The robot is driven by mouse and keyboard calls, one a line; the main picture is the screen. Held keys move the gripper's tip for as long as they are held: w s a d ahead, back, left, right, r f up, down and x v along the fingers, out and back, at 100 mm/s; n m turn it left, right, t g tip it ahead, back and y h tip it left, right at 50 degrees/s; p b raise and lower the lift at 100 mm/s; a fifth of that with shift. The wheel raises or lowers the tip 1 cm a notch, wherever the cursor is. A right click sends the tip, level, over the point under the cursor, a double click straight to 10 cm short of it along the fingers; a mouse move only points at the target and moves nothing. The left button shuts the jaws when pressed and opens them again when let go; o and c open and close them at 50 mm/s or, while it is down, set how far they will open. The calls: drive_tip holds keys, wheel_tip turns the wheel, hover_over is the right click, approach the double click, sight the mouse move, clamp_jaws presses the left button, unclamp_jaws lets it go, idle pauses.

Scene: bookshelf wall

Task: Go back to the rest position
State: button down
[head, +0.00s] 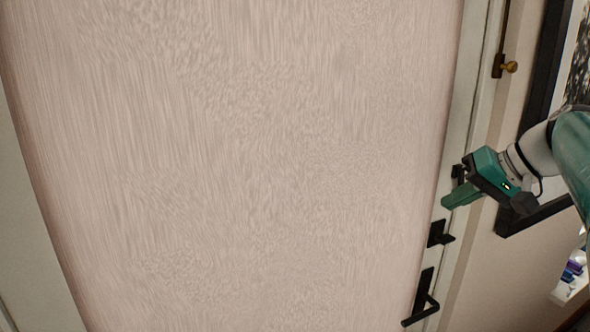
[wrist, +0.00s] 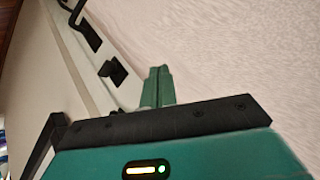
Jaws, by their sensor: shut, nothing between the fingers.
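My gripper (head: 447,203) is at the right in the head view, in front of the door's right edge and above the black latch and handle. Its green fingers are shut with nothing between them. In the wrist view the closed fingertips (wrist: 159,72) point up the picture, with the pale door surface around and beyond them. Whether the tips touch the door, I cannot tell.
A large pale door (head: 240,170) fills most of the head view. A black lever handle (head: 423,300) and a black latch (head: 439,235) are below my gripper.

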drive_tip(key=s+a+f+n+g+h, duration=0.1)
drive_tip(key=s+a+f+h, duration=0.4)
drive_tip(key=s+a+f, duration=1.2)
wheel_tip(320, 180, down, 4)
drive_tip(key=shift+s+a+r+n+h, duration=0.2)
drive_tip(key=shift+s+a+n+h, duration=0.1)
drive_tip(key=shift+a+n, duration=0.15)
drive_tip(key=shift+d, duration=0.1)
